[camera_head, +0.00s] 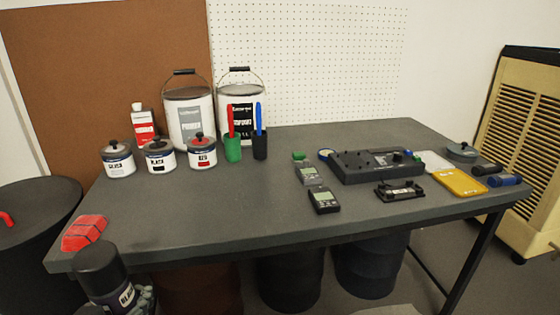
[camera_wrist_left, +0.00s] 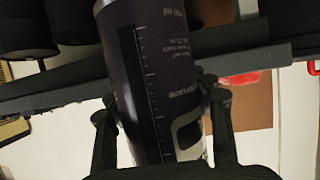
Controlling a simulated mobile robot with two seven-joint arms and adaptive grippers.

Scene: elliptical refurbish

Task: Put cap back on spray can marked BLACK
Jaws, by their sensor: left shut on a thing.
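A dark spray can (camera_head: 123,297) with a white label, its lettering partly readable as BLACK, stands near upright at the lower left, beside the table's front left corner. A wide dark cap (camera_head: 98,262) sits at its top; whether it is fully seated I cannot tell. My left gripper (camera_head: 145,298) is shut on the can, mostly hidden behind it and by the picture's lower edge. In the left wrist view the can (camera_wrist_left: 150,60) lies between the two dark fingers (camera_wrist_left: 165,120), with its printed side showing. My right gripper is in neither view.
A red block (camera_head: 84,232) lies on the near left corner of the grey table (camera_head: 230,205). Paint tins (camera_head: 159,155), two pails (camera_head: 190,115) and pen cups stand at the back left. Meters (camera_head: 323,200) and a black device (camera_head: 365,166) lie right of centre. The front left-middle is clear.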

